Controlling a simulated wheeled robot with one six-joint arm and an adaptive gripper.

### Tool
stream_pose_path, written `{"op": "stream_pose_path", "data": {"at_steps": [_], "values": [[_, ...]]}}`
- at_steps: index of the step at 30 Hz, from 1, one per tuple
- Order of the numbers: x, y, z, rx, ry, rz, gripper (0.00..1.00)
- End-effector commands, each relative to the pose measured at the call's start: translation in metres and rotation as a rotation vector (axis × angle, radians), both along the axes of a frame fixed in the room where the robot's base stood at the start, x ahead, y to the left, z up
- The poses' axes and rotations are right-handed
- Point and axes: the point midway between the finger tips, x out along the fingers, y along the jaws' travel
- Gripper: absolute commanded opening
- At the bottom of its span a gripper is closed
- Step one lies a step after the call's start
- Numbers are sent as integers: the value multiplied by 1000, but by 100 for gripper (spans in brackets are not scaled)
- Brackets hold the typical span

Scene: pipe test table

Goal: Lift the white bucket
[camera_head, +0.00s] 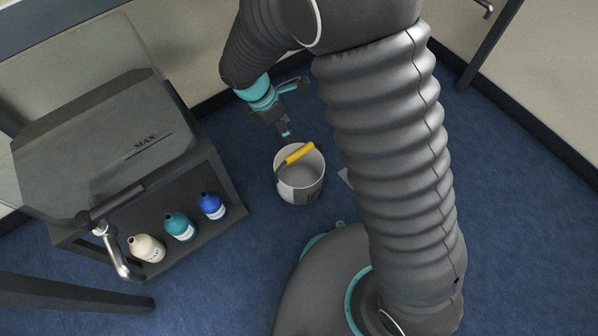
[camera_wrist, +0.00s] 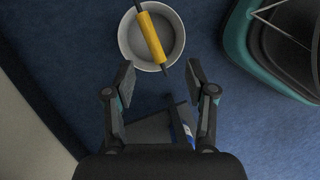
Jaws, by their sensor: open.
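The white bucket (camera_head: 301,187) stands upright on the blue floor, with a yellow handle grip (camera_head: 299,153) raised across its top. In the wrist view the bucket (camera_wrist: 126,42) is at the top centre, and its yellow grip (camera_wrist: 152,37) runs slanted over the opening. My gripper (camera_head: 286,133) is above the far side of the bucket, apart from the handle. In the wrist view my gripper (camera_wrist: 160,72) is open, with nothing between its fingers. The bucket's inside looks empty.
Left of the bucket stands a dark cart (camera_head: 225,190) with a tank marked MAX (camera_head: 110,140). Its lower shelf holds a blue bottle (camera_head: 212,206), a teal bottle (camera_head: 180,227) and a cream bottle (camera_head: 147,248). Blue floor (camera_head: 250,265) is clear in front of the cart.

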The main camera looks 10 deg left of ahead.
Motion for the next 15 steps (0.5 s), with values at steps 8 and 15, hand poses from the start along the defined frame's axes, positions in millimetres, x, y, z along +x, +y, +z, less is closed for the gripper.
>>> {"op": "stream_pose_path", "data": {"at_steps": [8,15], "values": [[0,31,-41,-91,83,335,56],[5,20,-73,-98,91,359,56]]}}
